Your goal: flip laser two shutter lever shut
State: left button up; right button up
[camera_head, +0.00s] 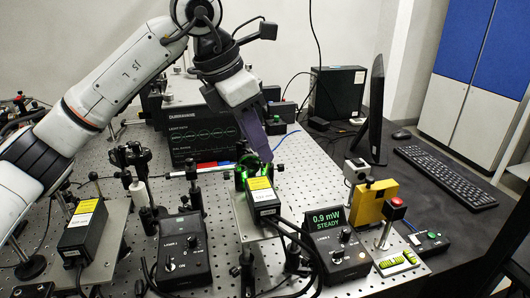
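A dark laser box with a yellow label (262,196) stands on a silver plate (241,222) right of centre. Green light glows around the mount at its far end (241,172). My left gripper (266,158) reaches down from above, its purple fingers tipped just above and behind this box, close to the glow. The fingers overlap in this view, so their opening cannot be told. I cannot make out the shutter lever; the fingertips cover part of that area. A control box (341,257) reads "0.9 mW STEADY" on its green display (327,219). My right gripper is out of view.
A similar laser (83,228) stands at left, with control box "LASER 1" (183,252) between. Optics posts (194,188) crowd the breadboard left of the gripper.

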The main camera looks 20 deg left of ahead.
pick_arm(q)
jog(key=x, duration=0.2)
jog(key=shift+d+f, duration=0.1)
jog(key=shift+f, duration=0.1)
jog(key=shift+w+d+f, duration=0.1)
jog(key=shift+w+f, duration=0.15)
jog(key=shift+f, duration=0.25)
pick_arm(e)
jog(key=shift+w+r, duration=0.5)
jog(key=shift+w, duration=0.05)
pick_arm(q)
grip_shut()
jog(key=b, duration=0.2)
jog(key=t+h+b, duration=0.1)
jog(key=b, duration=0.1)
jog(key=shift+s+a+f, duration=0.2)
jog(key=shift+a+f, duration=0.15)
jog(key=shift+a, duration=0.05)
jog(key=shift+s+r+h+b, duration=0.1)
jog(key=shift+h+b, duration=0.25)
jog(key=shift+h, duration=0.05)
jog(key=shift+a+r, duration=0.1)
jog(key=shift+r, duration=0.2)
grip_release()
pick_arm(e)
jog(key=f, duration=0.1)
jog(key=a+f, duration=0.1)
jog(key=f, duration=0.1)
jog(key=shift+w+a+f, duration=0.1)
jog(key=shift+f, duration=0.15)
